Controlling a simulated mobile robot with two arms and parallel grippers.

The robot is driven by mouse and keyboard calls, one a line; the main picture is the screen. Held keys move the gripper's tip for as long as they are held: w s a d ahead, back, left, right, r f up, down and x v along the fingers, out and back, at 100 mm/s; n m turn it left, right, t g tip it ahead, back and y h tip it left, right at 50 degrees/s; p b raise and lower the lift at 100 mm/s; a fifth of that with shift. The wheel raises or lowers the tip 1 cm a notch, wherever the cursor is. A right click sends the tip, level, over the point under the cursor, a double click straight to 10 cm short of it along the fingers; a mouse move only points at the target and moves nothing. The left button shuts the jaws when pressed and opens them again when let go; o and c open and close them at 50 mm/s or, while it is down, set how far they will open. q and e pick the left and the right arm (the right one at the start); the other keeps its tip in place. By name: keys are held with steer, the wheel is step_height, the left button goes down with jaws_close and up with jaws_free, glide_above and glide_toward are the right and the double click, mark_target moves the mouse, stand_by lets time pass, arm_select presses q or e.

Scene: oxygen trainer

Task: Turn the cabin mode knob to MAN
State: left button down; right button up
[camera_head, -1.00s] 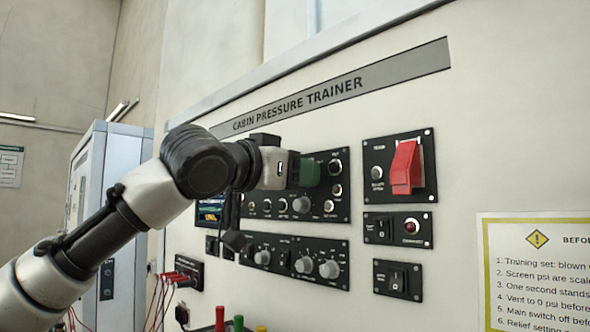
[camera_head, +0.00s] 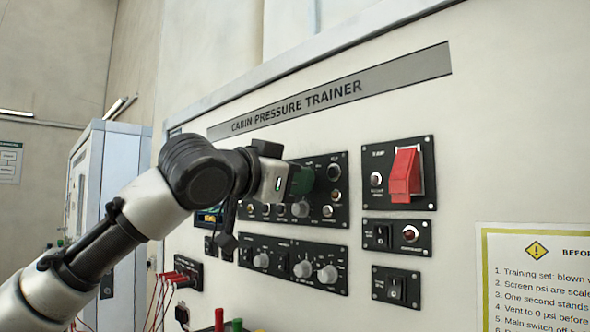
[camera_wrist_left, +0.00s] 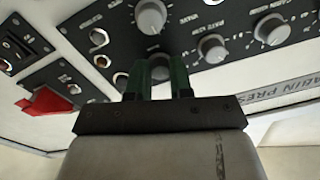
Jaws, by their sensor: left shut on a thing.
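My left gripper (camera_head: 304,181) reaches the upper black control panel (camera_head: 343,217) of the cabin pressure trainer from the left. Its green fingers are shut on a round grey knob, seen between the fingertips in the left wrist view (camera_wrist_left: 160,71). In the head view the fingers hide this knob. The label of the held knob is hidden or too small to read, so I cannot tell its setting. Another grey knob (camera_head: 300,209) sits just below the fingers on the same panel. My right gripper is out of view.
A red switch guard (camera_head: 405,173) and small switches are right of the panel. A lower panel (camera_head: 325,251) carries several knobs. Red sockets with cables (camera_head: 180,277) are at lower left. More grey knobs (camera_wrist_left: 212,48) lie close beside the fingers.

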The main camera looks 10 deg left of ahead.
arm_select(q)
steer(key=shift+a+m+h+p, duration=0.1)
steer(key=shift+m+h+p, duration=0.2)
steer(key=shift+m+p, duration=7.8)
steer(key=shift+m+b, duration=1.1)
steer(key=shift+m, duration=0.1)
steer(key=c, duration=1)
jaws_free()
steer(key=b+v, duration=0.4)
steer(key=v, duration=0.6)
steer(key=shift+s+a+b, duration=0.2)
steer(key=shift+s+b, duration=0.15)
